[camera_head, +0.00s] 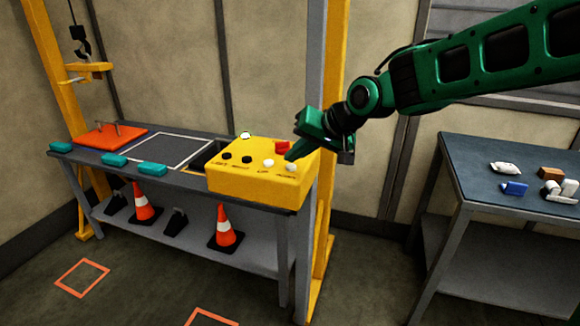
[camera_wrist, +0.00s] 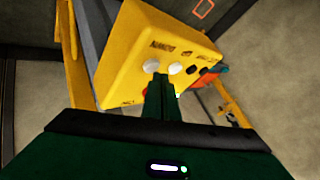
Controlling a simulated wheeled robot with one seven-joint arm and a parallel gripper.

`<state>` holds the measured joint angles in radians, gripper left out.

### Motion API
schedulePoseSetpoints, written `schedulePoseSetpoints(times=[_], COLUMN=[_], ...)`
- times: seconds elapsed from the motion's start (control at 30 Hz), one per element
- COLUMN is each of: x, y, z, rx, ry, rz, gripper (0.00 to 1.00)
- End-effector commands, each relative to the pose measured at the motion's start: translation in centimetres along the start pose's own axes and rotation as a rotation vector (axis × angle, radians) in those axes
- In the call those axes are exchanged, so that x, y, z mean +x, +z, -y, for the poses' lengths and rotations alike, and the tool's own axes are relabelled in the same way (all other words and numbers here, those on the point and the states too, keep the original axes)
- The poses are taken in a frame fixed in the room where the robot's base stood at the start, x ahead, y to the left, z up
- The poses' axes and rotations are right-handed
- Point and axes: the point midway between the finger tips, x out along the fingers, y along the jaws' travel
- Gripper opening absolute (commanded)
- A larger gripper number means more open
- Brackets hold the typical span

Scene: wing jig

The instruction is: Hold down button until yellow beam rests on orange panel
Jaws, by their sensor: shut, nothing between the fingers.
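A yellow button box (camera_head: 262,186) stands on the grey bench. It carries two black buttons, two white buttons, a red part and a pale lamp. My gripper (camera_head: 291,157) is shut and empty, its tips pointing down by the rightmost white button (camera_head: 291,167). In the wrist view the closed fingers (camera_wrist: 160,78) reach that white button (camera_wrist: 151,66), partly covering the face of the box; I cannot tell whether they touch it. The orange panel (camera_head: 97,136) lies at the bench's left end, with two upright pins. A yellow beam (camera_head: 88,68) hangs above it under a dark hook.
A yellow post (camera_head: 52,85) rises at the left and another (camera_head: 329,110) behind the box. Teal blocks (camera_head: 113,160) line the bench's front edge. Traffic cones (camera_head: 225,230) stand on the lower shelf. A blue-grey table (camera_head: 460,160) with small items stands right.

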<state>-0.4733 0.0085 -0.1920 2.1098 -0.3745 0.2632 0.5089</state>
Motion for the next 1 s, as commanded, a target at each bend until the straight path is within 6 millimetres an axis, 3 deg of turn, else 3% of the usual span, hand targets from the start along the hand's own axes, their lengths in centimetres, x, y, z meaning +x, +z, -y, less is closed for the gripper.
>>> schedulePoseSetpoints(times=[1.0], x=[0.56], y=[0.41], z=[-0.43], rx=[0.0], ry=[0.0], rz=[0.0], gripper=[0.0])
